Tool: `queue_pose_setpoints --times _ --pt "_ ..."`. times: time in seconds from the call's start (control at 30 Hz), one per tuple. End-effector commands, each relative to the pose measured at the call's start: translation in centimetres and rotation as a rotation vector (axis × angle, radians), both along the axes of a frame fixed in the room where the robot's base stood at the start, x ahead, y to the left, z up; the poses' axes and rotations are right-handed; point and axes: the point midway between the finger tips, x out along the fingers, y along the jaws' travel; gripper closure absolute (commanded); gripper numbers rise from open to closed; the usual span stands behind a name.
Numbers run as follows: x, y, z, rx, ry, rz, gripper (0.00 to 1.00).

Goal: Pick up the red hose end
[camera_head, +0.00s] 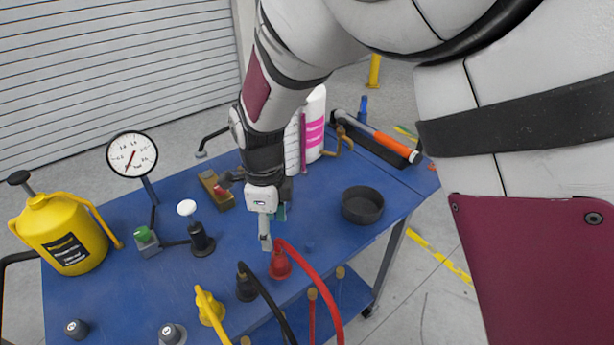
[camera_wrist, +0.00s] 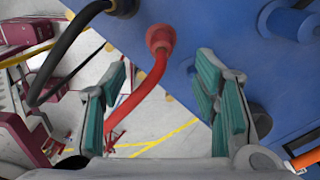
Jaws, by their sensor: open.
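The red hose end (camera_head: 280,263) is a red fitting standing on the blue table near its front edge, with its red hose (camera_head: 322,290) arching off the edge. In the wrist view the red hose end (camera_wrist: 160,39) sits at the top centre, beyond the fingertips, with the hose running down between the fingers. My gripper (camera_head: 266,232) is just behind and left of the fitting in the head view. In the wrist view my gripper (camera_wrist: 160,72) is open, its teal-padded fingers apart on either side, with nothing held.
A black hose end (camera_head: 246,285) stands close left of the red one, and a yellow hose end (camera_head: 209,308) further left. A dark round bowl (camera_head: 362,206) is to the right. A pressure gauge (camera_head: 132,155) and yellow can (camera_head: 65,232) stand at the left.

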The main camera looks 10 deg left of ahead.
Motion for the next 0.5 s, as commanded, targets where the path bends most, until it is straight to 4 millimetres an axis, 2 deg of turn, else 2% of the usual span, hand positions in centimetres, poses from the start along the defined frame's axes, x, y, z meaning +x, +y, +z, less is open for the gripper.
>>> queue_pose_setpoints --times 0.3,0.5 --pt "0.0 -0.2 -5.8 -0.002 0.003 0.0 0.45" --pt "0.0 -0.2 -7.4 -0.001 0.001 0.0 0.45"
